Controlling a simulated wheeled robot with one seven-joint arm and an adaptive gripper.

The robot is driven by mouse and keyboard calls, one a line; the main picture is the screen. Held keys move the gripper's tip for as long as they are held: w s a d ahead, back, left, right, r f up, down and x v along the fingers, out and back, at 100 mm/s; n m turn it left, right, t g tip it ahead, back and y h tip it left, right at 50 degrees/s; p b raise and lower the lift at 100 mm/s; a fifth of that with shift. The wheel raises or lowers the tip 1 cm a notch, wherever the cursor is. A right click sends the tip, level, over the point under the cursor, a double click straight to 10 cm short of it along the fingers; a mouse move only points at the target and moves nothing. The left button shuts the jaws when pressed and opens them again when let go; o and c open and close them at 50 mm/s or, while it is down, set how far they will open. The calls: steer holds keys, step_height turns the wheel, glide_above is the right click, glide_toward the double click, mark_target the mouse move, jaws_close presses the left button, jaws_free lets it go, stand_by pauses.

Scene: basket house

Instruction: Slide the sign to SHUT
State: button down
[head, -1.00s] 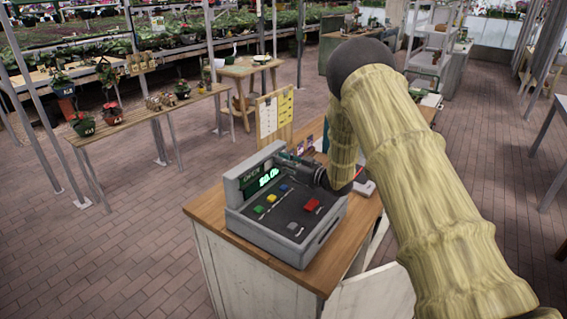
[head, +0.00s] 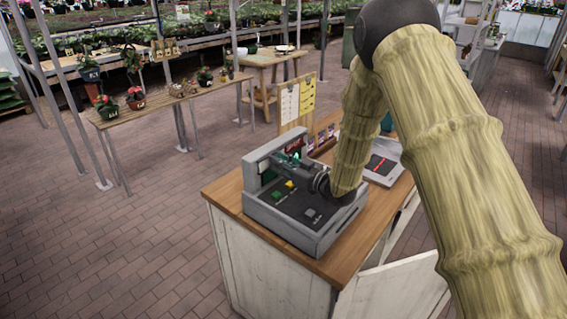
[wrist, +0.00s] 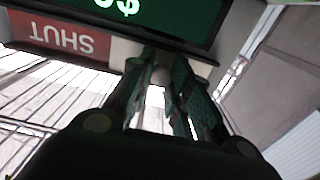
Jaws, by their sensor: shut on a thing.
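The grey cash register (head: 310,238) stands on the wooden counter. The sign is at the top of its upright display panel; a red part of the sign (head: 293,145) shows at the panel's right end. In the wrist view the red sign reads SHUT (wrist: 58,37), upside down, beside a pale grey slider (wrist: 122,50). My gripper (head: 281,166) is in front of the panel and hides much of the display. In the wrist view my gripper (wrist: 162,78) is shut on a small rounded grey knob (wrist: 162,74) below the slider. No OPEN lettering shows.
The register's coloured keys lie below my gripper. A plant bench (head: 165,100) stands at left. The brick floor at front left is clear.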

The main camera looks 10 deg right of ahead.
steer(key=c, duration=1.4)
jaws_free()
steer(key=shift+s+a+f, duration=0.15)
steer(key=shift+s+f, duration=0.05)
steer(key=shift+f, duration=0.05)
steer(key=shift+o, duration=0.4)
steer(key=shift+r, duration=0.15)
steer(key=v, duration=1.2)
steer(key=shift+w, duration=0.1)
